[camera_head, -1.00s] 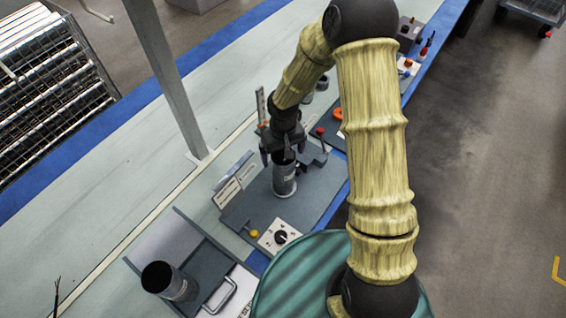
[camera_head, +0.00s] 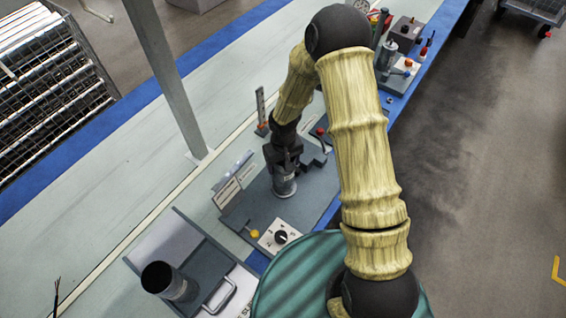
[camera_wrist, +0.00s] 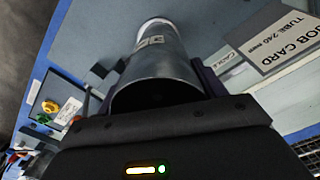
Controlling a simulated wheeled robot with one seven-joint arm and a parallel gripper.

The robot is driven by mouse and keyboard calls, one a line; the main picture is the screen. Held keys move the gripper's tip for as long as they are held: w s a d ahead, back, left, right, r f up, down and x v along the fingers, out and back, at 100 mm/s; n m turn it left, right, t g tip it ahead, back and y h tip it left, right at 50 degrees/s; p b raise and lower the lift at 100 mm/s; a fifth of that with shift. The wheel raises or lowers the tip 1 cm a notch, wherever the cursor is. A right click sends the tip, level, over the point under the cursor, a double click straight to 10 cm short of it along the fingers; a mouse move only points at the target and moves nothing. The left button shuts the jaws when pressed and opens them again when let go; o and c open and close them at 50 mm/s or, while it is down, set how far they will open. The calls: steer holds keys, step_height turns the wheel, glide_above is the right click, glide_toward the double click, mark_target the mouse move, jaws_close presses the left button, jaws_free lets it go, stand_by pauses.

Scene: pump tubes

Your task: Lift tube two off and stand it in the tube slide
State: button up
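A grey metal tube (camera_head: 284,187) stands upright on the dark fixture plate; I take it for tube two. In the wrist view the tube (camera_wrist: 160,65) runs away from me, its near open rim close to my palm. My gripper (camera_head: 284,168) is down around its upper part, one finger on each side. The fingers look close to or against the wall; whether they press on it I cannot tell. The tube slide (camera_head: 208,268), a dark sliding plate with a bar handle, is at the lower left. Another dark-mouthed tube (camera_head: 182,288) stands on it.
The fixture plate (camera_head: 310,205) carries a black knob panel (camera_head: 279,236) and a yellow button. A job card (camera_wrist: 283,42) stands beside the tube. A grey post (camera_head: 165,75) rises behind. Other stations with red knobs line the bench at the upper right.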

steer(key=o, duration=0.5)
steer(key=c, duration=0.6)
steer(key=shift+r+p, duration=0.45)
steer(key=shift+r, duration=0.2)
steer(key=shift+r+p, duration=7.35)
steer(key=shift+r, duration=2.25)
